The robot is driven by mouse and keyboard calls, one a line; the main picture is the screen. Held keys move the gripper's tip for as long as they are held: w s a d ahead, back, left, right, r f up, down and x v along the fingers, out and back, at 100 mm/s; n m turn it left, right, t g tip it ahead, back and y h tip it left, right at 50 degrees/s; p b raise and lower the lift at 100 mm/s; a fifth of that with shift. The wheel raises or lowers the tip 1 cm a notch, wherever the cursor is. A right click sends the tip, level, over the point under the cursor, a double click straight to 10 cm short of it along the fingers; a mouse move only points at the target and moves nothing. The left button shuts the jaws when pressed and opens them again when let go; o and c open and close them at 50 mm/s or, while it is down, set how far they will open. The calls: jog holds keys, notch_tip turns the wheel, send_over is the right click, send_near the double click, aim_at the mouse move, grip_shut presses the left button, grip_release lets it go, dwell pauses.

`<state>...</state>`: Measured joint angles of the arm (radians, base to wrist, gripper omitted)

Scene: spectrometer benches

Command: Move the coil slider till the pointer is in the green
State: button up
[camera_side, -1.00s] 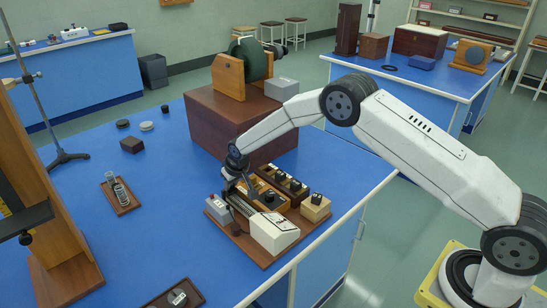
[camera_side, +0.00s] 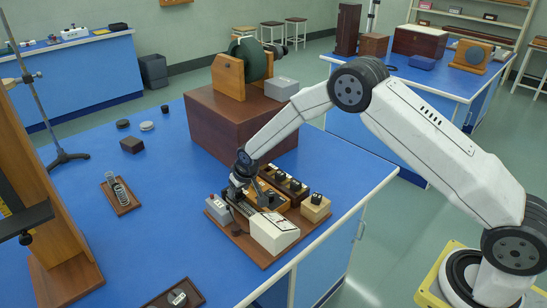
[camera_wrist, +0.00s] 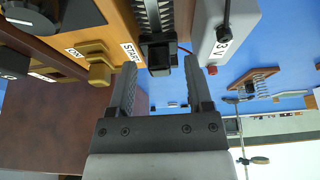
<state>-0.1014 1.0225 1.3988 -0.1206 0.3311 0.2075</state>
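My gripper (camera_side: 236,190) is low over the left part of the apparatus board (camera_side: 247,247). In the wrist view its two fingers (camera_wrist: 160,70) stand apart, with clear space between them. The dark slider block (camera_wrist: 158,54) sits on the ribbed coil (camera_wrist: 153,15), just ahead of and between the fingertips. I cannot tell whether either finger touches it. In the side view my gripper partly hides the coil. The white meter (camera_side: 273,232) stands at the board's front; its pointer and green zone cannot be made out.
A grey 3 V box (camera_wrist: 228,30) is close to the right finger. A wooden part with a START label (camera_wrist: 132,50) is close to the left. A row of dark blocks (camera_side: 283,180) and a pale wooden box (camera_side: 315,208) stand right of the coil. A brown case (camera_side: 235,120) stands behind.

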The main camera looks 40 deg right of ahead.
jog(key=shift+r, duration=0.1)
dwell(0.3)
jog(key=v, duration=0.7)
jog(key=shift+r, duration=0.3)
jog(key=shift+s, duration=0.25)
jog(key=s+d+r+g, duration=0.1)
jog(key=s+d+r, duration=0.1)
jog(key=s, duration=1.2)
jog(key=s+d+r+g, duration=0.1)
jog(key=s+d+r, duration=0.2)
jog(key=s, duration=1.1)
jog(key=shift+s+d+r, duration=0.2)
jog(key=shift+s+r, duration=0.05)
jog(key=shift+r, duration=0.4)
